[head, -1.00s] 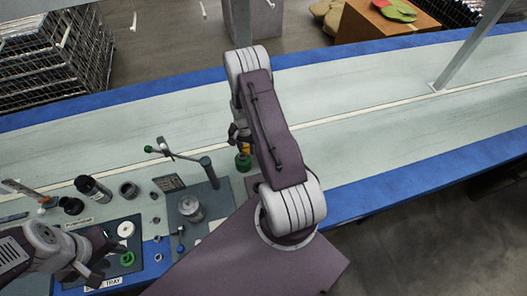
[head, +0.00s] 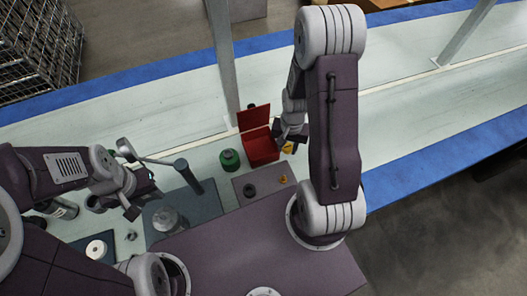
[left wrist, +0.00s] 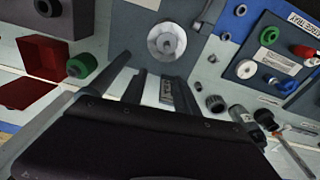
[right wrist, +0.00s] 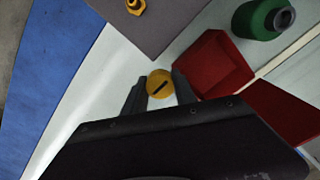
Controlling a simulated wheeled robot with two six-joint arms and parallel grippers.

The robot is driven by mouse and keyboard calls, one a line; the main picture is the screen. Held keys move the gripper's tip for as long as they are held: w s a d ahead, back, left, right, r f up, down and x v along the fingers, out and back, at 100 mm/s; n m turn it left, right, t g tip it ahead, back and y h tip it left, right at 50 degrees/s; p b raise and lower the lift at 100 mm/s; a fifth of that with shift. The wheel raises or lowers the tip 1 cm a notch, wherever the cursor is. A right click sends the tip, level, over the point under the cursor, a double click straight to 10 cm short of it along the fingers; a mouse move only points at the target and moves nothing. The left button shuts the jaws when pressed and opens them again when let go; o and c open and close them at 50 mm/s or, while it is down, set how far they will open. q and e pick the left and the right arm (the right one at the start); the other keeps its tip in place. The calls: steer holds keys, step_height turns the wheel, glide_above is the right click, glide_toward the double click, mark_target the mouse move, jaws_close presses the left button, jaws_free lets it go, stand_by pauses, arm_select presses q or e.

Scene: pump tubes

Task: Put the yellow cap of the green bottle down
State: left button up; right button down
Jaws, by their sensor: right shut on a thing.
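My right gripper (right wrist: 159,92) is shut on the yellow cap (right wrist: 160,84), a round cap with a dark slot. In the head view the cap (head: 288,148) shows just under the right gripper (head: 290,138), beside the red box. I cannot tell whether the cap touches the table. The green bottle (head: 229,160) stands upright left of the red box, with a dark opening on top and no yellow cap on it. My left gripper (head: 138,198) is open and empty above the left work area; its fingers also show in the left wrist view (left wrist: 158,88).
The open red box (head: 262,147) stands between bottle and cap. A grey plate (head: 262,172) in front holds a small yellow part (head: 283,180) and a dark ring (head: 249,190). A metal pump part (head: 168,220) stands at left. Pale table surface lies free on the right.

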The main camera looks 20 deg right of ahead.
arm_select(q)
steer(key=shift+w+d+f+b, duration=0.1)
steer(key=shift+w+f+b, duration=0.05)
steer(key=shift+f+b, duration=0.4)
arm_select(e)
glide_above(260, 151)
step_height(260, 151, down, 7)
steer(key=shift+f, duration=0.1)
arm_select(q)
steer(key=shift+f, duration=0.25)
arm_select(e)
step_height(260, 151, down, 4)
steer(key=shift+r, duration=0.15)
steer(key=shift+d, duration=0.1)
arm_select(q)
steer(key=shift+b, duration=0.3)
arm_select(e)
steer(key=shift+f, duration=0.2)
arm_select(q)
steer(key=shift+f, duration=0.1)
arm_select(e)
steer(key=c, duration=1)
jaws_free()
